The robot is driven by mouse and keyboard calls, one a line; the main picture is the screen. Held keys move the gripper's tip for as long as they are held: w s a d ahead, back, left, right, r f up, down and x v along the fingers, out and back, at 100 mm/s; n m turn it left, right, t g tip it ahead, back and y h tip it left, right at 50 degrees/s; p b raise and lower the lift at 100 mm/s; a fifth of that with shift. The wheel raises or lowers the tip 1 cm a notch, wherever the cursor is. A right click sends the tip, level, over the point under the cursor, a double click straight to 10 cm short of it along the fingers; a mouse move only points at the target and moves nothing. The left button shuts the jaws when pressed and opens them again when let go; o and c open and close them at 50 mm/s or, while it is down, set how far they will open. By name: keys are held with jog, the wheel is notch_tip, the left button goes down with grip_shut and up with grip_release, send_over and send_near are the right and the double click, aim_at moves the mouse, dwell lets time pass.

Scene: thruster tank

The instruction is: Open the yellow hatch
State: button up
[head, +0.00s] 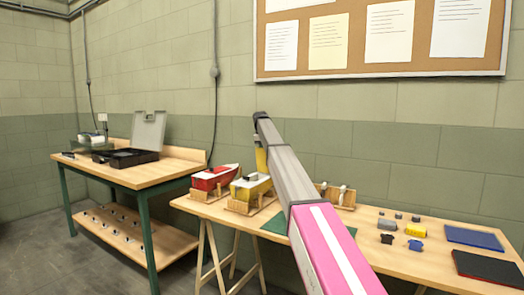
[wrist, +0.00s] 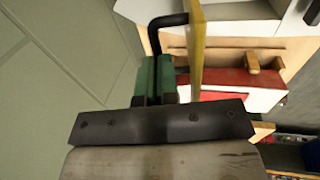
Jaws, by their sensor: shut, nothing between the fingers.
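The yellow hatch (wrist: 196,50) shows nearly edge-on in the wrist view, as a thin panel standing up. A black bent handle (wrist: 167,20) meets its left side. In the head view a yellow upright piece (head: 261,160), seemingly the hatch, shows beside my arm above the yellow boat (head: 250,187). My gripper (wrist: 155,72) is shut with nothing in it, left of the hatch and just below the handle in the wrist view. Whether it touches either is unclear. In the head view my arm hides the fingers.
A red boat (head: 214,177) stands left of the yellow one on the wooden table (head: 375,250). Small blocks, a blue tray (head: 473,236) and a dark tray (head: 488,268) lie at right. Another table (head: 160,175) with an open case stands left. The wall is close behind.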

jog(key=shift+o, duration=1.4)
jog(key=shift+d+f, duration=0.15)
jog(key=shift+f, duration=0.3)
jog(key=w+d+r, duration=0.4)
jog(key=w+d, duration=0.2)
jog(key=w, duration=0.4)
jog(key=shift+r, duration=0.4)
jog(key=v, duration=1)
jog(key=shift+r, duration=0.4)
jog(key=shift+s, duration=0.1)
